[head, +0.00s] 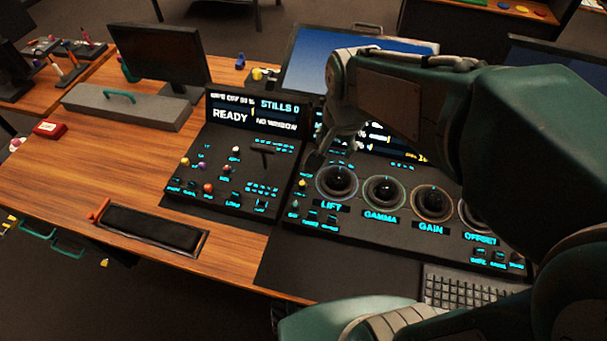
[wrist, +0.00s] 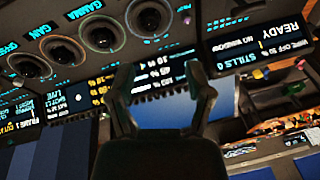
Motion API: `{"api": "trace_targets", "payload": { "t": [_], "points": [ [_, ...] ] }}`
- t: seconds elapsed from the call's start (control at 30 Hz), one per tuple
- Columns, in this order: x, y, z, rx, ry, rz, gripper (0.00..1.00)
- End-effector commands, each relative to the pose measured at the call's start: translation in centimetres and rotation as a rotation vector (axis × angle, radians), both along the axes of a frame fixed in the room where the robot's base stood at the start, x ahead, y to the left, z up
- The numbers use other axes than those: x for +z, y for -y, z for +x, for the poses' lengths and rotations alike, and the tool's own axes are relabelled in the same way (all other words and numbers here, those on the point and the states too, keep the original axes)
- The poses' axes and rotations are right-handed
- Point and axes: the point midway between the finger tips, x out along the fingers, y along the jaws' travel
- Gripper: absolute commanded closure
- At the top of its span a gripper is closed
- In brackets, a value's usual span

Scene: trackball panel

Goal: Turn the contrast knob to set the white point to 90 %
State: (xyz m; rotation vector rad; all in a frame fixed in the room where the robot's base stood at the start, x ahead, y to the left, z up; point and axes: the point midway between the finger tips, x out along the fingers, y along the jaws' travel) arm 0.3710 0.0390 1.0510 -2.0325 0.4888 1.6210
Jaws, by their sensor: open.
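The trackball panel (head: 345,233) has a row of ringed trackballs labelled LIFT, GAMMA, GAIN and OFFSET. Small knobs (head: 302,184) stand at its left edge beside the LIFT trackball (head: 337,181); their labels are too small to read, so I cannot tell which is the contrast knob. The panel's display (head: 377,140), with percent readings, is partly hidden by my arm. My gripper (head: 321,155) hangs above the panel's upper left, near the display. In the wrist view my gripper (wrist: 163,85) has its two fingers apart with nothing between them. That view shows the panel upside down.
A second panel (head: 225,165) with a READY display, a lever and small knobs adjoins on the left. A keyboard (head: 460,290) lies in front. A monitor (head: 160,55) and a grey case (head: 128,105) stand at the back left. The wooden desk (head: 80,180) is mostly clear at left.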

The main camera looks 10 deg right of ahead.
Motion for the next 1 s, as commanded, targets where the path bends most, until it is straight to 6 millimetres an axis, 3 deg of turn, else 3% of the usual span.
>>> {"api": "trace_targets", "payload": {
  "t": [0.3,0.5,0.83,1.0],
  "points": [
    [-6.6,-2.9,5.3,-0.302,-0.143,0.041,0.34],
    [-11.0,-4.6,7.4,-0.478,-0.211,0.042,0.34],
    [-13.9,-5.3,8.1,-0.56,-0.236,0.04,0.34],
    [-16.9,-5.3,8.1,-0.56,-0.239,0.037,0.34]
  ]
}}
